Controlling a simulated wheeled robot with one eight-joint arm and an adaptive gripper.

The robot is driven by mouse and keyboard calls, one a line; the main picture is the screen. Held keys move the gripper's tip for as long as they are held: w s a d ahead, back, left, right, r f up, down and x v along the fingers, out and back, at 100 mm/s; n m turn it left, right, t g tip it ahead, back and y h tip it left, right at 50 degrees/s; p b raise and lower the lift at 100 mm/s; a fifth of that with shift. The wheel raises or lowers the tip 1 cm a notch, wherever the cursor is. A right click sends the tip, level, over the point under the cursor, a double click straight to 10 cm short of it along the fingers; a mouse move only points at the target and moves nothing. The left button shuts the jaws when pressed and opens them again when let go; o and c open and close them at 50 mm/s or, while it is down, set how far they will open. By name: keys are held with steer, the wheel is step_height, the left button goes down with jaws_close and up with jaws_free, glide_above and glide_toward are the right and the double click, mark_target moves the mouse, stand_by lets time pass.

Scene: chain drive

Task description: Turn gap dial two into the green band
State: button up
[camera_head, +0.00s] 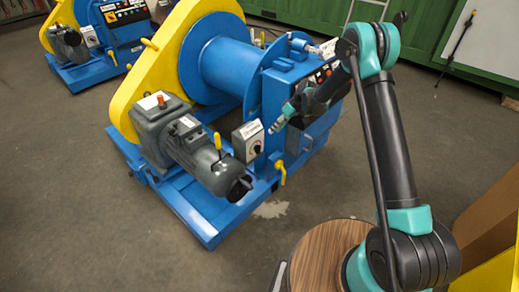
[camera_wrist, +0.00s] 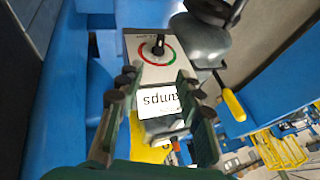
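A small grey-white box (camera_head: 248,141) with a black dial knob (camera_wrist: 158,46) stands on the blue machine. In the wrist view, a red and green arc (camera_wrist: 170,57) rings the knob; where its pointer stands in the bands is too small to tell. No number on the dial can be read. My gripper (camera_wrist: 160,84) is open and empty, its two fingers apart below the dial face in the wrist view. In the head view, my gripper (camera_head: 277,126) is just right of the box, apart from the knob.
A blue drum (camera_head: 215,68) is behind. Floor in front is clear.

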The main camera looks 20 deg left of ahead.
mark_target(260, 148)
steer(key=x, duration=1.6)
steer(key=shift+f, duration=0.15)
steer(key=shift+c, duration=0.6)
jaws_close()
